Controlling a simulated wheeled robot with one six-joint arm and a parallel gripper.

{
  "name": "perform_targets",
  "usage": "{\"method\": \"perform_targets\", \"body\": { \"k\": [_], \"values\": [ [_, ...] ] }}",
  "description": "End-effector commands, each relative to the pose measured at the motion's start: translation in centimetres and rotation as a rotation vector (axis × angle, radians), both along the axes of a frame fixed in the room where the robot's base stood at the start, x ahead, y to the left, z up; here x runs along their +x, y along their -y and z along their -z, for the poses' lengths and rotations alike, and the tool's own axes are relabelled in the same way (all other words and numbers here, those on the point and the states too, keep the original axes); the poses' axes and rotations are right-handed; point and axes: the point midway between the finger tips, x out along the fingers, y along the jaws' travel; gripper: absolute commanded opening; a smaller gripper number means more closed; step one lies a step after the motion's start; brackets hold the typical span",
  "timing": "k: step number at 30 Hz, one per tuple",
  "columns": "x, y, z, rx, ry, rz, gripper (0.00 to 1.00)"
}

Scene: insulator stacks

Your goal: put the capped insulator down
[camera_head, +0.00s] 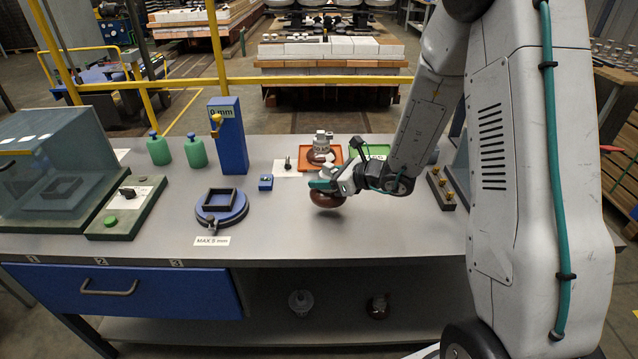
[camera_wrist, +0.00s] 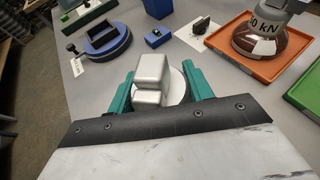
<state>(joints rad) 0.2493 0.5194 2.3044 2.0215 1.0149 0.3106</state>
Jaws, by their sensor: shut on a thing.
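The capped insulator (camera_head: 327,201) shows as a brown disc under my gripper (camera_head: 325,184), over the front middle of the grey bench. In the wrist view its grey metal cap (camera_wrist: 151,75) stands between the two green fingers of my gripper (camera_wrist: 158,88), which is shut on it. A pale round part shows around the cap. Most of the disc is hidden in the wrist view, and I cannot tell whether its underside touches the bench.
An orange tray (camera_head: 305,164) behind my gripper holds another brown insulator (camera_head: 319,155). A green tray (camera_head: 378,149) lies to its right. A blue turntable (camera_head: 222,212), small blue block (camera_head: 265,183) and blue post (camera_head: 229,150) stand left. The bench front (camera_head: 380,235) is clear.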

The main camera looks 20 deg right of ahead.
Motion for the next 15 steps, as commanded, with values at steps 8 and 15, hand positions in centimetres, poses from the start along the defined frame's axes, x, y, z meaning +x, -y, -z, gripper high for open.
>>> {"method": "perform_targets", "body": {
  "k": [8, 15],
  "values": [
    [0.6, -0.6, 2.0, 0.001, -0.001, -0.001, 0.0],
    [0.6, -0.7, 3.5, 0.0, 0.002, -0.005, 0.0]
  ]
}}
